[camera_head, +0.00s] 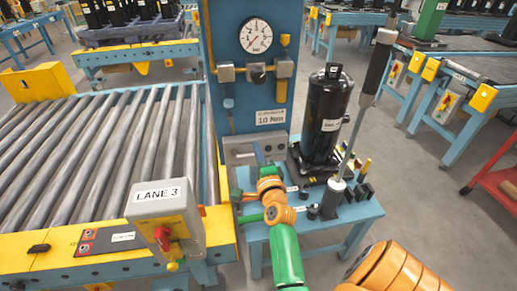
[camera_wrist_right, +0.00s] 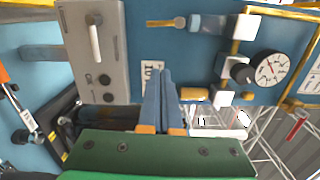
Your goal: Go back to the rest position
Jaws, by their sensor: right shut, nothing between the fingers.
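My right gripper (camera_head: 258,152) is in front of the blue panel (camera_head: 238,45), near the grey block (camera_head: 243,150) at its foot. In the right wrist view the two blue fingers of the gripper (camera_wrist_right: 161,75) lie together, with nothing between them, above the green palm. The grey block (camera_wrist_right: 92,45) shows to the left of the fingers there. I cannot tell whether the fingertips touch the panel. My left gripper is not in view.
A black compressor (camera_head: 327,115) stands on the small blue table (camera_head: 350,212) right of my gripper, beside an upright tool (camera_head: 353,135). A roller conveyor (camera_head: 100,145) and the LANE 3 box (camera_head: 160,208) are to the left. Open floor (camera_head: 425,200) lies to the right.

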